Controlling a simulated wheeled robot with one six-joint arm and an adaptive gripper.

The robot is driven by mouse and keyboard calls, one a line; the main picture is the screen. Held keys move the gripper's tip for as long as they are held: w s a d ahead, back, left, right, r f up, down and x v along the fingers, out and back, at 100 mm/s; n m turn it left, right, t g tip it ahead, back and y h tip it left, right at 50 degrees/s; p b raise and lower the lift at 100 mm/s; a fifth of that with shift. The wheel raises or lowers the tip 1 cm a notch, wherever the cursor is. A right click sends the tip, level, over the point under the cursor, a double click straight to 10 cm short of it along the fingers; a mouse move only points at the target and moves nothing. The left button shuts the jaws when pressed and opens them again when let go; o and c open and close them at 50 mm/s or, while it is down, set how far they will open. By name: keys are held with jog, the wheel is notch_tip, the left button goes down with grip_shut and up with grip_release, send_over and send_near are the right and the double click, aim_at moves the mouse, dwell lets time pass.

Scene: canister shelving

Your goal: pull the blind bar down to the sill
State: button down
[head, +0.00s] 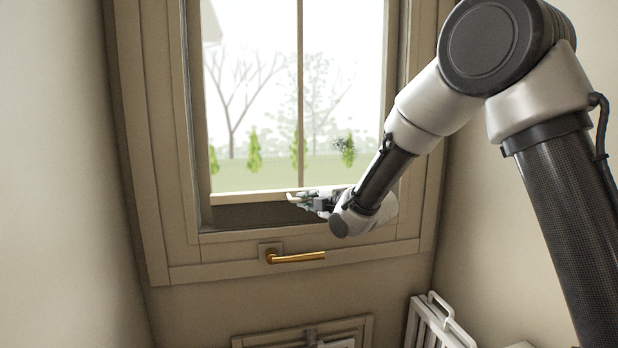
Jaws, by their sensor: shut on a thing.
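The blind bar (250,196) is a thin, pale horizontal bar across the lower part of the window. It is a little above the sill (222,237), with a dark strip between them. My gripper (298,199) is at the bar, right of its middle, with its fingers pointing left. The fingers are shut on the bar; the exact contact is small and hard to see. My wrist and arm hide the right end of the bar and part of the sill.
A brass window handle (297,257) sticks out on the frame below the sill. A white folding rack (440,322) stands at the lower right, near the right wall (472,240). A framed panel (270,340) is at the bottom. The left side is clear.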

jog(key=shift+f, duration=1.6)
jog(key=c, duration=1.5)
grip_release()
jog(key=shift+r, duration=0.1)
jog(key=v, duration=1.2)
